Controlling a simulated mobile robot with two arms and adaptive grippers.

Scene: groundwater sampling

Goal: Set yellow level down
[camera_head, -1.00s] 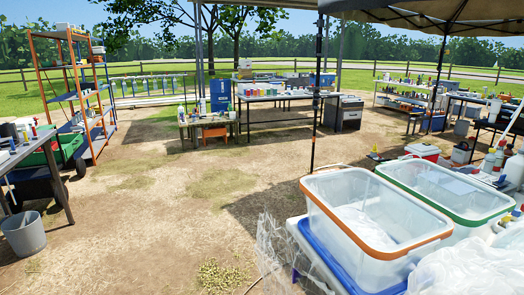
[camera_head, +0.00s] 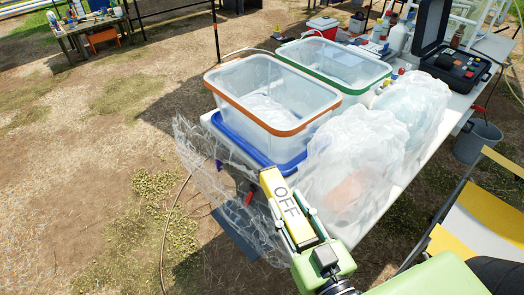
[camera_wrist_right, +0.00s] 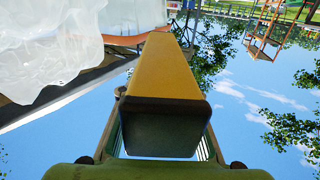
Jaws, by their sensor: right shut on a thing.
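The yellow level (camera_head: 271,181) is a bar with a yellow end, and a face beside it reads "OFF". My right gripper (camera_head: 291,212) is shut on it, with green-edged fingers along both sides. The level is held at the near left edge of the white table (camera_head: 392,196), beside clear plastic bags. In the right wrist view the level (camera_wrist_right: 167,75) fills the middle, its dark end toward the camera, with sky around it. Whether it touches the table is hard to tell. My left gripper is not in view.
An orange-rimmed clear bin (camera_head: 233,91) sits on a blue lid or tray (camera_head: 243,141). A green-rimmed bin (camera_head: 328,58) stands behind it. Crumpled plastic bags (camera_head: 352,153) cover the near table. An open black case (camera_head: 452,67) stands farther right. Bare ground lies left.

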